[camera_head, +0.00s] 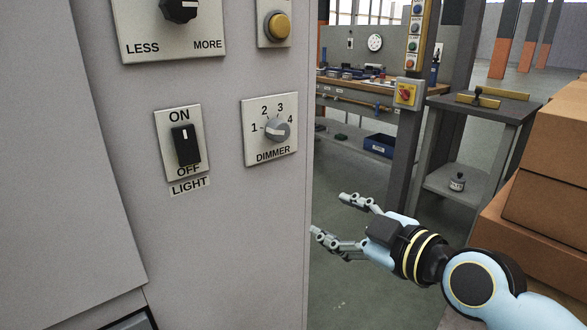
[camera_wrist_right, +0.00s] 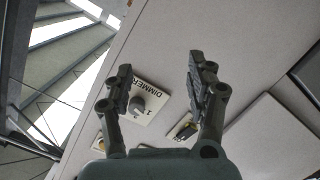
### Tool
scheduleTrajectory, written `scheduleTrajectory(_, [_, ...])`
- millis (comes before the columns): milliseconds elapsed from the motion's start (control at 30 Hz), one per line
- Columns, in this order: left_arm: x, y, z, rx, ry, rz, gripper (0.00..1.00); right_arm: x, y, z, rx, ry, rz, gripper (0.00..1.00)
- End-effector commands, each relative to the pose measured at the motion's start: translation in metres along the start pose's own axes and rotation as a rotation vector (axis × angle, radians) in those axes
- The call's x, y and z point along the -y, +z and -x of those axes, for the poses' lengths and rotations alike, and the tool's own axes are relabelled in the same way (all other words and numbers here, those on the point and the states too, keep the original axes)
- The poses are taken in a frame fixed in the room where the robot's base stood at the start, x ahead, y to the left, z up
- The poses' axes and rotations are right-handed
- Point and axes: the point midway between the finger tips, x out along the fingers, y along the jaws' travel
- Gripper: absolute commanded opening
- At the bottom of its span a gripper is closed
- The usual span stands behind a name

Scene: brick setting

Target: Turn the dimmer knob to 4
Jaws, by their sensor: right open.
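The dimmer knob (camera_head: 277,131) is a grey round knob on a pale plate (camera_head: 251,147) marked 1 to 4, on the grey cabinet front. Its pale pointer line seems to point left, towards 1. My right gripper (camera_head: 331,214) is open and empty, to the right of and below the knob, beyond the cabinet's right edge in the picture, apart from the plate. In the right wrist view the knob (camera_wrist_right: 137,104) shows between the spread fingers of the gripper (camera_wrist_right: 160,72), beyond them. My left gripper is not in view.
A light switch (camera_head: 186,145) sits left of the dimmer plate. A yellow button (camera_head: 278,26) and a black LESS/MORE knob (camera_head: 180,10) are above. Brown boxes (camera_head: 545,150) stand at the right near my arm. A workbench (camera_head: 365,92) is farther back.

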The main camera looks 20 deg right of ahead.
Motion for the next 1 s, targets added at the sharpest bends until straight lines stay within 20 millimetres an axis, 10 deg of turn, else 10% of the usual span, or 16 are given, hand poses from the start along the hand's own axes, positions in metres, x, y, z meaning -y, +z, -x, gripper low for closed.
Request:
scheduleTrajectory(100, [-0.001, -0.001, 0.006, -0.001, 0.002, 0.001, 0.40, -0.033, -0.073, 0.017, -0.135, 0.046, 0.098, 0.57])
scheduleTrajectory(233, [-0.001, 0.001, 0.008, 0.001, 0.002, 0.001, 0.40, -0.046, -0.106, 0.027, -0.200, 0.070, 0.150, 0.57])
scheduleTrajectory(1000, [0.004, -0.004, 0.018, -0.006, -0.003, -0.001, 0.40, -0.053, -0.133, -0.075, -0.208, 0.075, 0.159, 0.57])
